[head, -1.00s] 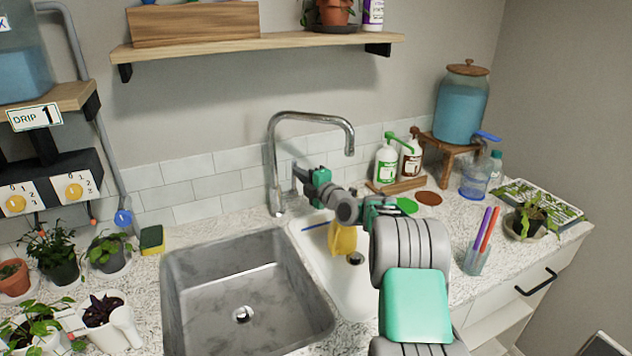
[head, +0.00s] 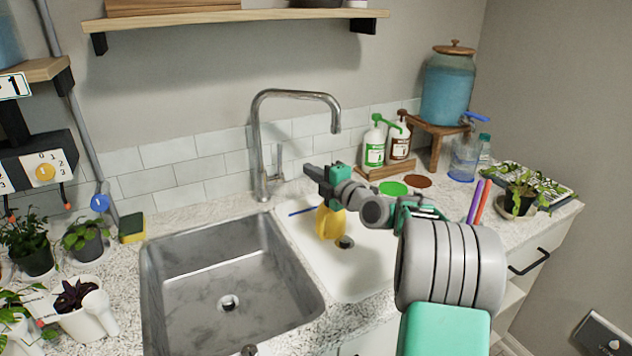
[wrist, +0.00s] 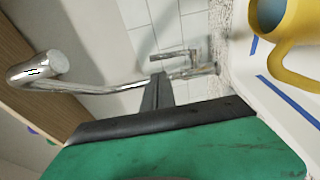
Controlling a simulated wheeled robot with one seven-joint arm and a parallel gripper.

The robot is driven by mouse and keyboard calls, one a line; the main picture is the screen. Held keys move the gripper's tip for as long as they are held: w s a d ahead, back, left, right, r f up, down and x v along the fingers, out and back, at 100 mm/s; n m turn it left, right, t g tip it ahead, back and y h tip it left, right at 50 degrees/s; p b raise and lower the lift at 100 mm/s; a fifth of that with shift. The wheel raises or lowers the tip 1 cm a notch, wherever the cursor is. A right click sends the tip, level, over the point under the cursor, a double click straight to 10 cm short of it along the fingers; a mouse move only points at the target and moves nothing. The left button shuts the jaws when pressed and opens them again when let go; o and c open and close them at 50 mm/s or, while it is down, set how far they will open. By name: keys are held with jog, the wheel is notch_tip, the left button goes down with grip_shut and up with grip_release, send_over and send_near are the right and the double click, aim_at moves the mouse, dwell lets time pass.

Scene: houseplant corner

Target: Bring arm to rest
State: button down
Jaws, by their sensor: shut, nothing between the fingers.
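My gripper (head: 308,170) is shut and empty. In the head view my arm reaches in from the lower right, and the gripper is held above the counter near the faucet, pointing left. In the wrist view the dark finger parts (wrist: 158,95) extend toward the chrome faucet (wrist: 120,88). The gripper touches nothing that I can see. A yellow mug (head: 328,222) stands on the white drainboard below and behind my wrist; it also shows at the upper right of the wrist view (wrist: 298,45).
The faucet (head: 258,150) rises close left of my gripper, behind the steel sink (head: 150,270). Soap bottles (head: 375,148) stand behind the arm. Potted plants (head: 85,240) line the left. A shelf (head: 235,20) hangs above.

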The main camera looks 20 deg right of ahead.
jog(key=s+a+f+m+g+h+p, duration=0.25)
jog(key=s+a+m+g+p, duration=0.4)
jog(key=s+a, duration=0.6)
jog(key=s+f+m+g+h, duration=0.1)
jog(key=s+m+g, duration=0.1)
jog(key=s+m, duration=0.2)
jog(key=s+f+m+g+p, duration=0.1)
jog(key=s+m, duration=0.4)
jog(key=s, duration=0.6)
jog(key=s+a+f+m+g+h+p, duration=0.1)
jog(key=s+m+g, duration=0.3)
jog(key=s, duration=0.4)
jog(key=shift+a+f+m+h, duration=0.1)
jog(key=shift+f+m+h, duration=0.25)
jog(key=shift+f+m, duration=0.25)
jog(key=shift+m, duration=0.25)
